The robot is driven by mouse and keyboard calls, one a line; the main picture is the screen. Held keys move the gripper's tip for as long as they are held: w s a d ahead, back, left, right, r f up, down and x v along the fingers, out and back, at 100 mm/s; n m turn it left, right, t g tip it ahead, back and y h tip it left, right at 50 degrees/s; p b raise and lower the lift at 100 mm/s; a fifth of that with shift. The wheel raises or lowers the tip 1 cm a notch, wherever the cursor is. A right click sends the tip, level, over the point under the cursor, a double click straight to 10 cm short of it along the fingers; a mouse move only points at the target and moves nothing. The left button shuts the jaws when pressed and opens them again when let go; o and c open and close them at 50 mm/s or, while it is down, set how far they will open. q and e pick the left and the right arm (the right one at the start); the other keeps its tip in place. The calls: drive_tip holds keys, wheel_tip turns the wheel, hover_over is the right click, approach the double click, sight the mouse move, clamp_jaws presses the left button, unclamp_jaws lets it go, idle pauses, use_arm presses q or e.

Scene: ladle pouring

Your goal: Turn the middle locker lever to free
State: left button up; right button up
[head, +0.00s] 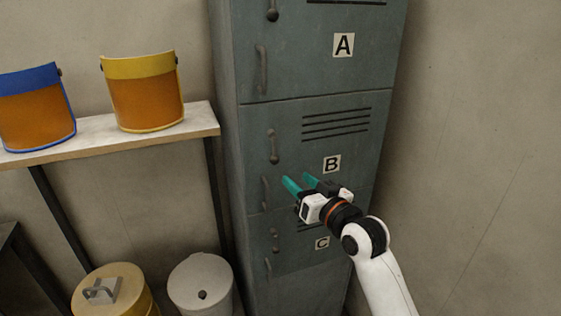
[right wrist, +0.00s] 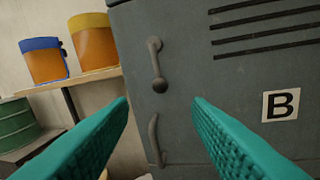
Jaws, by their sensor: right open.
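The grey-green locker has doors marked A, B and C from top to bottom. The middle door (head: 262,125) carries the label B (head: 331,164). Its lever (head: 273,146) hangs roughly upright near the door's left edge, above a curved pull handle (head: 266,193). In the right wrist view the lever (right wrist: 156,64) has a round knob at its lower end, and the pull handle (right wrist: 155,140) is below it. My right gripper (head: 306,181) is open and empty in front of door B, below and right of the lever. My left gripper is not in view.
A shelf (head: 206,124) at the left holds a blue-topped visor (head: 38,108) and a yellow-topped visor (head: 145,95). A yellow bin (head: 130,280) and a grey bin (head: 199,281) stand below. A bare wall (head: 480,130) is at right.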

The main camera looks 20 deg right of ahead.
sight(277, 162)
drive_tip(key=p+x, duration=0.1)
drive_tip(key=x, duration=0.9)
clamp_jaws()
